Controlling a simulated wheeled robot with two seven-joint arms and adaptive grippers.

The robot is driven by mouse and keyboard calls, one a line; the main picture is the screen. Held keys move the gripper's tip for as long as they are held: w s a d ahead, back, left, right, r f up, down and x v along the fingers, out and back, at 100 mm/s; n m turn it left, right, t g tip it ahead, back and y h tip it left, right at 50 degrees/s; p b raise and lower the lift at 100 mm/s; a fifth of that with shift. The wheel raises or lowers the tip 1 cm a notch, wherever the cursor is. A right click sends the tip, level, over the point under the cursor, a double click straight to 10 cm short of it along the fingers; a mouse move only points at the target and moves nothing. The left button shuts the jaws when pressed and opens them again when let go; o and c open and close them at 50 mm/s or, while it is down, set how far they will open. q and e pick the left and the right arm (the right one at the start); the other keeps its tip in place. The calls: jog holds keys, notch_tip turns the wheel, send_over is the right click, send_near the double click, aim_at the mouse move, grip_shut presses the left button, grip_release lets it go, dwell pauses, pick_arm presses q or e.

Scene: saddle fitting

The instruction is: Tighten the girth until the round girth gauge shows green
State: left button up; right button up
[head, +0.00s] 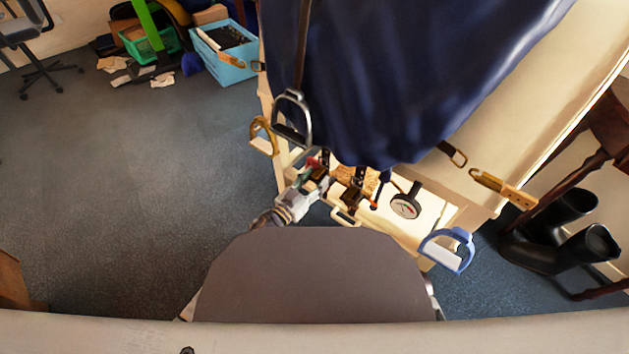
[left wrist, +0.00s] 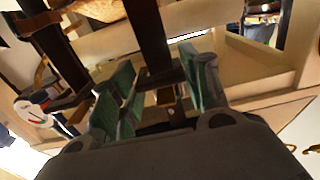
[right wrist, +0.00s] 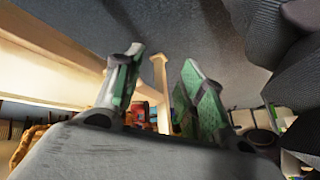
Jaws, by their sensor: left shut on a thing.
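The navy saddle cloth (head: 400,80) lies over the cream stand. The round girth gauge (head: 405,206) has a pale dial with some red on it; its needle reading is too small to tell. It also shows at the left of the left wrist view (left wrist: 33,113). My left gripper (head: 318,178) is below the cloth's lower edge, left of the gauge. In the left wrist view its green-padded fingers (left wrist: 160,92) are shut on a dark girth strap (left wrist: 148,30). My right gripper (right wrist: 163,75) is open and empty in the right wrist view, away from the gauge.
A metal stirrup (head: 293,118) hangs at the cloth's left, with a gold stirrup (head: 263,136) beside it. A blue stirrup (head: 447,250) is right of the gauge. Black boots (head: 560,235) stand at the right. The floor at left is open; bins (head: 225,55) stand behind.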

aim_at(323, 166)
pick_arm(q)
jog(key=shift+r, duration=0.35)
jog(key=shift+r+p, duration=1.2)
jog(key=shift+p, duration=0.5)
pick_arm(e)
notch_tip(323, 166, up, 7)
jog(key=d+g+h, duration=0.1)
jog(key=shift+s+d+r+n, duration=0.2)
jog(key=shift+d+n, duration=0.1)
jog(key=shift+n, duration=0.1)
pick_arm(q)
jog(key=o, duration=1.5)
jog(key=shift+c, duration=0.2)
jog(key=shift+f, duration=0.1)
jog(key=v, duration=1.2)
